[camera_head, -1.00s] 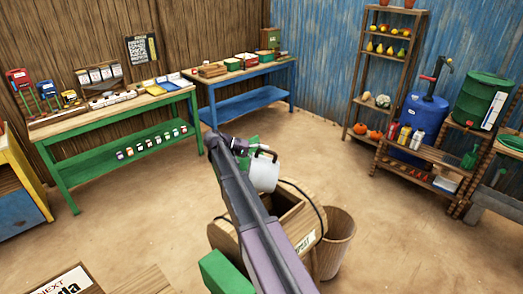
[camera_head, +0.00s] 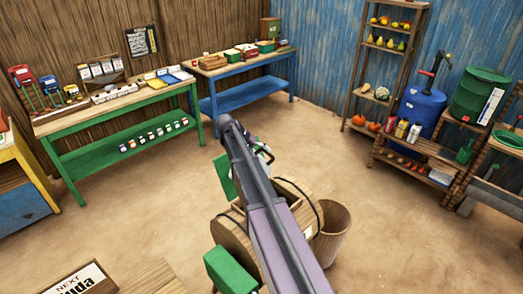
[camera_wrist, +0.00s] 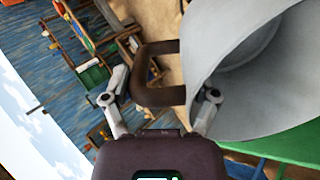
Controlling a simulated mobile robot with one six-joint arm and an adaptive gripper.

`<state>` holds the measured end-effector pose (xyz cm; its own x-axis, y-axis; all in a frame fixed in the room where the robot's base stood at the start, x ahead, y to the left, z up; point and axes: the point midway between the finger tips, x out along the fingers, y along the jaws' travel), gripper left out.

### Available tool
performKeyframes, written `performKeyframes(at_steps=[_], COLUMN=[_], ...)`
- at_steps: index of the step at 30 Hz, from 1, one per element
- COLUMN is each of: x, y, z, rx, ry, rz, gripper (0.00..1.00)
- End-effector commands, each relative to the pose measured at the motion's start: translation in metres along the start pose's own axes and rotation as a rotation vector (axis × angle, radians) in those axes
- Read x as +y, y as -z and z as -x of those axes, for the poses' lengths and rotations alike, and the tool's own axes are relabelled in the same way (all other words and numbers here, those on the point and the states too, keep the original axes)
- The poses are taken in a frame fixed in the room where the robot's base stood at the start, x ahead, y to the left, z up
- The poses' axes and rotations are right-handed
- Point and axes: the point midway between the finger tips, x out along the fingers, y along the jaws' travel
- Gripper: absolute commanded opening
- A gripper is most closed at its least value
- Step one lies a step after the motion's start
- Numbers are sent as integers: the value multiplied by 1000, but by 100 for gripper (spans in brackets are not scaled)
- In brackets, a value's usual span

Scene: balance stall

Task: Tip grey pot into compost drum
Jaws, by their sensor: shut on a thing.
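The compost drum (camera_head: 234,238) is a wooden barrel with dark hoops. My arm crosses in front of it and hides much of it, including most of its opening. A green panel (camera_head: 222,178) stands at its far side. My gripper (camera_wrist: 160,103) is shut on the dark handle (camera_wrist: 145,72) of the grey pot (camera_wrist: 222,50). In the wrist view the pot fills the upper right, its wide mouth showing, and it looks tilted there. In the head view the pot is almost wholly hidden behind my arm, so I cannot tell its exact place over the drum.
A wooden bin (camera_head: 331,236) stands right beside the drum. A green bench (camera_head: 75,190) and a blue bench (camera_head: 248,103) line the back wall. Shelves with produce (camera_head: 398,50) and a blue barrel (camera_head: 420,112) stand at the right. The floor between is clear.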

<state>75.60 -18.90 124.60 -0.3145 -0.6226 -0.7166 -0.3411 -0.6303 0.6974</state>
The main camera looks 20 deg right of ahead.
Motion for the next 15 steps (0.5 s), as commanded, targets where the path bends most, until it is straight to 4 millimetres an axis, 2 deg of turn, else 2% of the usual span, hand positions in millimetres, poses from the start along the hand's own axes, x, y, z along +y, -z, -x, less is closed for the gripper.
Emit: performKeyframes(at_steps=[1, 15], x=[6, 14], y=[0, -1], z=[4, 12], rx=[-1, -8], ry=[25, 328], rz=[-1, -1], gripper=[15, 15])
